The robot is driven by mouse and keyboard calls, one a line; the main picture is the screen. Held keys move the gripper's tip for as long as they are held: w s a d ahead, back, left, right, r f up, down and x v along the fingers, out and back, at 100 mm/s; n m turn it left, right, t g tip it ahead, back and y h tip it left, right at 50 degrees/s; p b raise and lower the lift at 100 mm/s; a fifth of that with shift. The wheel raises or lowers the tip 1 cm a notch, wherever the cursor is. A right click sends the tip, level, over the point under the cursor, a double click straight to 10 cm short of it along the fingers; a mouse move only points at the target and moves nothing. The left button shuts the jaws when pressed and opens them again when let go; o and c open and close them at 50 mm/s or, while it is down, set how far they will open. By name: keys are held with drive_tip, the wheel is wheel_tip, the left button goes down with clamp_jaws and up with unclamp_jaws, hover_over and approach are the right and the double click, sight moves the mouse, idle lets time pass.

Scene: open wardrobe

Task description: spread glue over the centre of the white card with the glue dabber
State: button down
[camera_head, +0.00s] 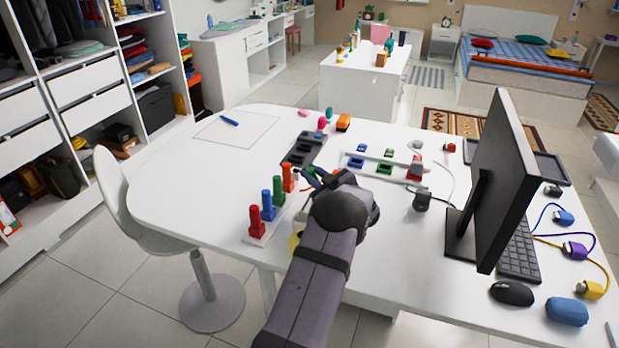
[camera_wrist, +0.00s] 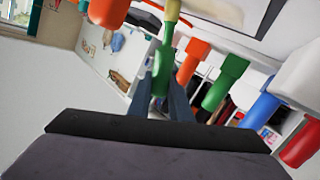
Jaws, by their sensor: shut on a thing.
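The white card (camera_head: 252,130) lies flat at the far left of the desk, marked by a thin dark outline. A short blue thing (camera_head: 230,121) lies on it. My gripper (camera_head: 312,178) is over the middle of the desk, to the right of and nearer than the card. In the wrist view my gripper (camera_wrist: 165,92) is shut on a slim green thing with a yellow end (camera_wrist: 171,12), seemingly the glue dabber (camera_wrist: 160,84). Its tip is hard to make out, and my arm hides part of the gripper in the head view.
A rack of upright red, blue, green and orange pegs (camera_head: 266,208) stands just left of my gripper. A dark slotted tray (camera_head: 303,150) lies beyond. Coloured blocks on white strips (camera_head: 385,165) and a monitor (camera_head: 497,180) are right. The desk's left end is largely clear.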

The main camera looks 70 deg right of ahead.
drive_tip(key=shift+r, duration=0.1)
idle(0.3)
drive_tip(key=shift+r+p, duration=2.2)
drive_tip(key=shift+r, duration=0.75)
drive_tip(key=shift+r+p, duration=1.1)
drive_tip(key=shift+r, duration=0.4)
